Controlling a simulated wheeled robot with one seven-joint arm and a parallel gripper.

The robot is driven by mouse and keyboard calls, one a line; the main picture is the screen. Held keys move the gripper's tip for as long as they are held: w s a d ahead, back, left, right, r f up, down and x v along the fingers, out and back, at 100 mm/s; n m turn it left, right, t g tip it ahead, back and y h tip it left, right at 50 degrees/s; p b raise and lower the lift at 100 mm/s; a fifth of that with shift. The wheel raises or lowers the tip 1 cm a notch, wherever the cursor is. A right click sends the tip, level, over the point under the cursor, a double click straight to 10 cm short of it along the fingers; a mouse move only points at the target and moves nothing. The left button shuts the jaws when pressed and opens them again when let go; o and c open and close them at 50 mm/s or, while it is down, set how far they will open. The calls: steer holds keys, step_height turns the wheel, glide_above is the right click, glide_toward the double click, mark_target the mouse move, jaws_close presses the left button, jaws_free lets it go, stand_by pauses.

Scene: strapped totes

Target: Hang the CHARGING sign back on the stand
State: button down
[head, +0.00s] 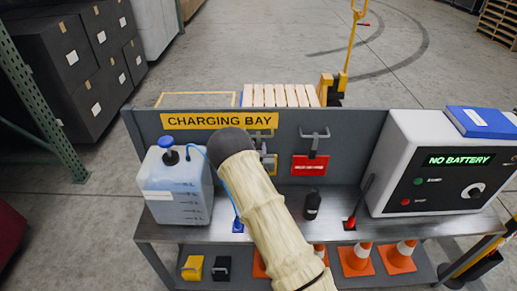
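A yellow sign reading CHARGING BAY (219,121) is on the grey back panel (350,128) of a metal bench. A red sign (310,166) hangs below a hook (314,137) on the same panel; its lettering is too small to read. To its left, a small grey and yellow item (269,161) hangs near another hook, partly hidden by my arm. I cannot tell which of these is the task's sign, and no separate stand is clear. My beige arm with a dark rounded end crosses the middle of the bench. My gripper's fingers do not show.
A blue-capped jug (178,184) stands at the bench's left, a charger box reading NO BATTERY (435,165) at its right. A black cylinder (312,205) stands between. Orange cones (356,259) sit on the lower shelf. Black crates (80,75) are back left; floor behind is partly clear.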

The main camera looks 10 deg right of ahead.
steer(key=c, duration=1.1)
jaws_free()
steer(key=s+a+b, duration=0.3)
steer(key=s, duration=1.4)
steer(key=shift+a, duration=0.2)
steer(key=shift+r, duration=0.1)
